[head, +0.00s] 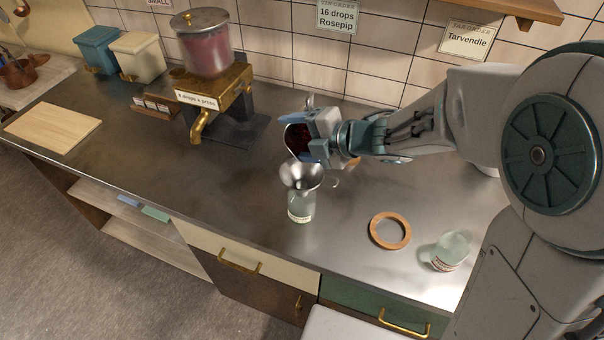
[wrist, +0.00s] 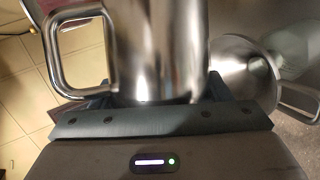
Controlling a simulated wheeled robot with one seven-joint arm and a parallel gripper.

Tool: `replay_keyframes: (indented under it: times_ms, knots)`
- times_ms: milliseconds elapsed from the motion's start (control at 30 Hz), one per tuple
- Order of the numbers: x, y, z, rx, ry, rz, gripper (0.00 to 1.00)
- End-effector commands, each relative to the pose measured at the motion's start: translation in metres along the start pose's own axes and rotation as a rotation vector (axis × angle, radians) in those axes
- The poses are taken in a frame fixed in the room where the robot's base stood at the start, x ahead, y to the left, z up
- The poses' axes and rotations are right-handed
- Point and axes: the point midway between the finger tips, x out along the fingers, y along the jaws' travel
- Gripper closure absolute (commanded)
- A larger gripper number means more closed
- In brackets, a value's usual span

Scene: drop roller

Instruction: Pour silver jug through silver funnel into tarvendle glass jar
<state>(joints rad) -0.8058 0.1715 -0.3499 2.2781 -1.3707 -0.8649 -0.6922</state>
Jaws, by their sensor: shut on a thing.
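The silver jug (wrist: 155,50) is in my gripper (head: 318,135), which is shut on it. In the head view the jug (head: 290,138) is tilted, with dark red contents showing in its mouth, above and just behind the silver funnel (head: 302,177). The funnel sits in the mouth of a glass jar (head: 301,207) on the counter; its label is too small to read. I cannot tell whether any liquid is flowing.
A dispenser (head: 207,45) with a brass spout stands at the back left. A wooden ring (head: 389,230) and another glass jar (head: 447,250) are on the counter at right. A cutting board (head: 52,128) lies far left. Wall signs read "16 drops Rosepip" (head: 338,16) and "Tarvendle" (head: 468,40).

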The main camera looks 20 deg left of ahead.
Motion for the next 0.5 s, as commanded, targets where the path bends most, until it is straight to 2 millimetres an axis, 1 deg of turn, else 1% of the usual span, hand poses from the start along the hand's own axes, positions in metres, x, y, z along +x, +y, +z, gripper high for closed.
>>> replay_keyframes:
  times_ms: [500]
  knots:
    - [0.002,-0.0075,-0.003,-0.06,-0.028,0.026,0.62]
